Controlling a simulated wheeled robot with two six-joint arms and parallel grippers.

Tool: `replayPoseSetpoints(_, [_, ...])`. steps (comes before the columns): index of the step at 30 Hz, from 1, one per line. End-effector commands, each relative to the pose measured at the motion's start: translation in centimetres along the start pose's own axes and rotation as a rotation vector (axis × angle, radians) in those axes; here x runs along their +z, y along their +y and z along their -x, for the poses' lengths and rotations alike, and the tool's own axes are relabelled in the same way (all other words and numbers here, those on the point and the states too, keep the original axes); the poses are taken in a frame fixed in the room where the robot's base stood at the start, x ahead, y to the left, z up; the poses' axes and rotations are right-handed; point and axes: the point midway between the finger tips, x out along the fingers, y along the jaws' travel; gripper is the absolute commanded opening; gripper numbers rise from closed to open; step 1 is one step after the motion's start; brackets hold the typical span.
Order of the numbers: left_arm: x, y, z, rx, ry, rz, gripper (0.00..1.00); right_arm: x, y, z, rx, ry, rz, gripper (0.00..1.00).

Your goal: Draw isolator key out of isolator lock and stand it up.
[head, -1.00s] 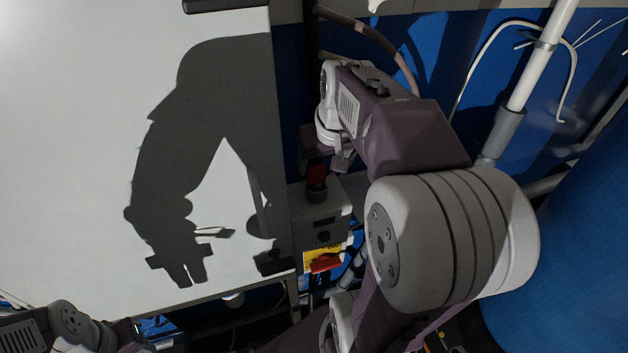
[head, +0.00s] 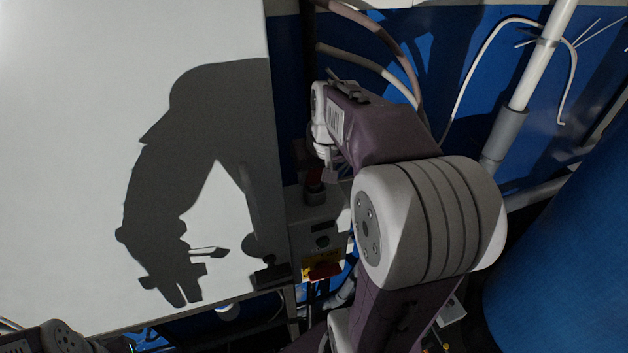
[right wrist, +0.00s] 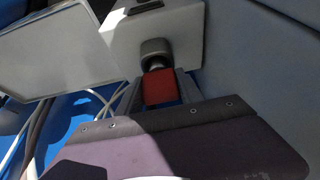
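The isolator key (head: 315,174) has a red handle and sits upright in the dark round isolator lock (head: 316,195), on top of a pale box. In the right wrist view the red handle (right wrist: 158,87) stands in front of the grey lock collar (right wrist: 155,50), with a dark neck between them. My right gripper (right wrist: 160,92) has its two grey fingers on either side of the handle; they look parted, with little gap beside it. In the head view my right gripper (head: 328,170) is small and partly hidden by its wrist. My left gripper is outside the frame.
The pale box (head: 322,225) carries a red handle on a yellow plate (head: 324,271). Hoses (head: 385,70) and a white pipe (head: 530,75) are behind my right arm.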

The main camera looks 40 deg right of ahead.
Motion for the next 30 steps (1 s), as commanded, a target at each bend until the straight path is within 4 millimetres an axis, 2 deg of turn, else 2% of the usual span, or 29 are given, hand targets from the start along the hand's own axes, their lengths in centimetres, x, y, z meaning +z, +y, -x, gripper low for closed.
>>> replayPoseSetpoints(2, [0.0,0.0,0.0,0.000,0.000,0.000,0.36,0.0,0.0,0.0,0.000,0.000,0.000,0.00])
replayPoseSetpoints(30, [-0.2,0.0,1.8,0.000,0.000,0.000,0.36,-0.8,0.0,1.9,0.000,0.000,0.000,0.00])
